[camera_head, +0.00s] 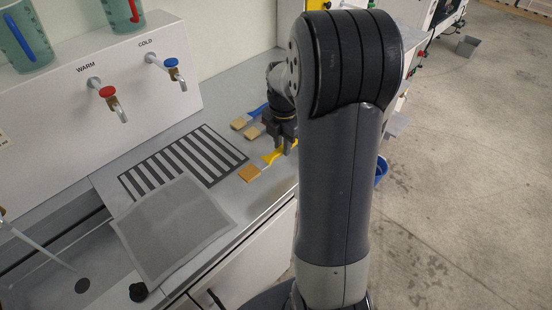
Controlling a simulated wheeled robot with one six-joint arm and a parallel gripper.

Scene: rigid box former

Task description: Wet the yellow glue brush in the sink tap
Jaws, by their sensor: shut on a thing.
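A yellow-handled glue brush (252,171) with tan bristles lies at the counter's right end, its bristles pointing left. My gripper (287,143) is at its handle and shut on it; my own arm hides part of the gripper and the handle's far end. I cannot tell whether the brush is lifted off the counter. The sink (45,262) is at the lower left, with a dark drain (82,285). The warm tap (112,100) has a red knob and the cold tap (168,66) a blue knob, both on the white wall panel.
Two blue-handled brushes (241,122) lie just behind the yellow one. A striped drain grating (184,157) and a grey mesh sheet (174,228) lie between the brushes and the sink. Measuring jugs (22,42) stand on the ledge above. A blue bucket (381,171) shows right of my arm.

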